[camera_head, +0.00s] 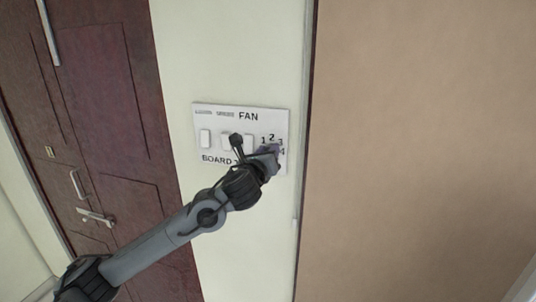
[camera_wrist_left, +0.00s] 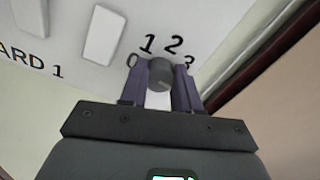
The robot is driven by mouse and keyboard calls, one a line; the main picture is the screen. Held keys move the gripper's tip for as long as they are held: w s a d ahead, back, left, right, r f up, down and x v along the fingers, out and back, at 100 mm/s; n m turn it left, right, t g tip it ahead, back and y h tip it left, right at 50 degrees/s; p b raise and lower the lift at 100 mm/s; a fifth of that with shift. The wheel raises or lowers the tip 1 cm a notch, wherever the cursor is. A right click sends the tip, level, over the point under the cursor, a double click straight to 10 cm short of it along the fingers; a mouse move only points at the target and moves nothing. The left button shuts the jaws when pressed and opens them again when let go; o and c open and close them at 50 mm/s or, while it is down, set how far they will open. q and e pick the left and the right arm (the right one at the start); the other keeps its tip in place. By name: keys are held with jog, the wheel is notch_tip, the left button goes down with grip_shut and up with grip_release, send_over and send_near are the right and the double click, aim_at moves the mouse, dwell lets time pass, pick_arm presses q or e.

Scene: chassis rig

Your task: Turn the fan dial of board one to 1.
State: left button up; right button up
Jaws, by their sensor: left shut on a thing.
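The white switch panel (camera_head: 213,122) on the wall carries the word FAN and a BOARD label. In the left wrist view the label ends in "ARD 1" on the same panel (camera_wrist_left: 68,22). The grey round fan dial (camera_wrist_left: 160,74) has the numbers 0, 1, 2 and 3 showing around it. My left gripper (camera_head: 269,150) is at the panel's right side, and its two purple fingers (camera_wrist_left: 160,80) are shut on the dial, one on each side. In the head view my gripper hides the dial. I cannot make out a pointer mark on it. My right gripper is out of view.
White rocker switches (camera_head: 205,139) sit left of the dial; one shows close by in the left wrist view (camera_wrist_left: 104,34). A dark red door (camera_head: 105,120) with a handle stands to the left. A brown surface (camera_head: 420,150) with a dark edge lies to the right.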

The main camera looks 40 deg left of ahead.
pick_arm(q)
jog(key=shift+f+n+b, duration=0.2)
jog(key=shift+n+b, duration=0.95)
jog(key=shift+n, duration=6)
jog(key=shift+f+n+b, duration=0.2)
jog(key=shift+n+b, duration=0.95)
jog(key=shift+n, duration=6)
jog(key=o, duration=1.1)
jog(key=shift+c, duration=0.2)
